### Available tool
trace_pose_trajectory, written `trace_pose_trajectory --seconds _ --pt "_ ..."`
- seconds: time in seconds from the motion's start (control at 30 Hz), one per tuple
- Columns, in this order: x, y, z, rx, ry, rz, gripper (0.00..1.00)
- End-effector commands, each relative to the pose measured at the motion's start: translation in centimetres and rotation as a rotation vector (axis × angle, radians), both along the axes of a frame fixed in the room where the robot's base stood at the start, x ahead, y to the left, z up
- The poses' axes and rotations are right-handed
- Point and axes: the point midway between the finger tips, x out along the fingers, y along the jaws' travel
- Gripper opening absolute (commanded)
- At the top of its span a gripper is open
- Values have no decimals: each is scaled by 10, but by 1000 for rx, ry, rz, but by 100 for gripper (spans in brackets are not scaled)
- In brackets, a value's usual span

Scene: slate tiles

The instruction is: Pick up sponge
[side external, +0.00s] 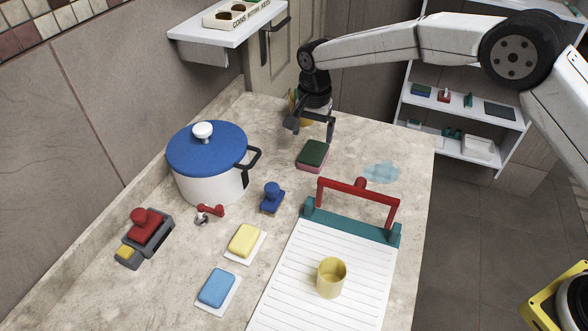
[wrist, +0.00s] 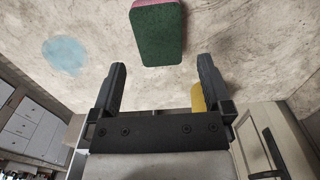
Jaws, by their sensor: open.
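The sponge (side external: 312,153), dark green on top with a pink lower layer, lies flat on the stone counter near its far end. In the wrist view the sponge (wrist: 158,35) shows at the top middle, its upper end cut off by the frame. My gripper (side external: 311,131) is open and empty, above and just behind the sponge in the side view. In the wrist view the sponge lies ahead of the gap between the fingertips (wrist: 161,66), apart from both fingers.
A pot with a blue lid (side external: 207,150) stands left of the sponge. A light-blue wet patch (side external: 381,172) lies to its right. A teal-and-white board (side external: 300,290) with a red handle and yellow cup (side external: 331,278) is nearer. A yellow object (wrist: 198,97) stands beside the right finger.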

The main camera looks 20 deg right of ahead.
Motion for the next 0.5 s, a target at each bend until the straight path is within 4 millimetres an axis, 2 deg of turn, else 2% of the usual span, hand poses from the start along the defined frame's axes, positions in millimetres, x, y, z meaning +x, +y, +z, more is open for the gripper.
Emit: trace_pose_trajectory --seconds 0.17,0.5 --pt "0 0 -2 -1 1 -1 100" --pt "0 -1 -25 0 1 0 100"
